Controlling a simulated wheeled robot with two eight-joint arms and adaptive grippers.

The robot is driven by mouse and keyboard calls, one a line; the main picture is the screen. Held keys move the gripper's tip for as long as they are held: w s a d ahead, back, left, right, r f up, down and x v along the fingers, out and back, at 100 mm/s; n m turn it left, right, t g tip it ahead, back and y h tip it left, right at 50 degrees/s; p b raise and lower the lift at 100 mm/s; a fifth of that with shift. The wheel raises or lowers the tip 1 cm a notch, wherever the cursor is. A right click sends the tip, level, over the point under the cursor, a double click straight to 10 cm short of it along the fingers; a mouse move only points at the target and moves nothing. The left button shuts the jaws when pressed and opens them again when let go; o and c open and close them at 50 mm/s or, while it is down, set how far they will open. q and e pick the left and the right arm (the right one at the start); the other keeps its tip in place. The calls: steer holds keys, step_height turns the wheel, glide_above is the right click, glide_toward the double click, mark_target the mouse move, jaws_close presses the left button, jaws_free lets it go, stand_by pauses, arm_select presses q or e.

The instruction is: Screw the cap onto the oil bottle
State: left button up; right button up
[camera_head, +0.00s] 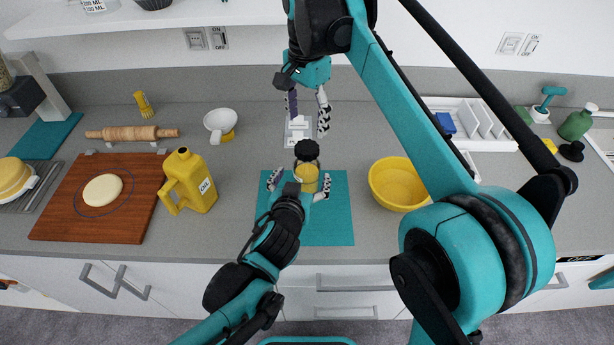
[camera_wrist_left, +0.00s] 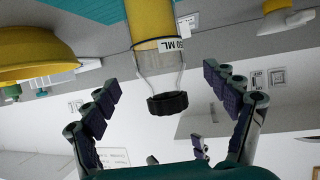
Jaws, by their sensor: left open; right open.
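A clear bottle with yellow contents (camera_head: 306,176) stands upright on the teal mat (camera_head: 335,225). A black cap (camera_head: 307,150) sits at its top. In the left wrist view, which is upside down, the bottle (camera_wrist_left: 152,20) shows an "ML" label, and the cap (camera_wrist_left: 167,103) is at the end of its clear neck. I cannot tell how tight the cap is. My left gripper (camera_head: 299,184) is open, its fingers on either side of the bottle with gaps. My right gripper (camera_head: 308,122) is open and empty, above the cap in the head picture, fingers pointing down.
A yellow can labelled OIL (camera_head: 190,182) stands left of the mat, near a wooden board (camera_head: 125,220) with dough. A white cup (camera_head: 220,123) is behind it. A yellow bowl (camera_head: 395,184) stands just right of the mat. A white tray (camera_head: 470,118) is at the back right.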

arm_select(q)
steer(key=shift+x, duration=3.15)
steer(key=shift+f, duration=0.1)
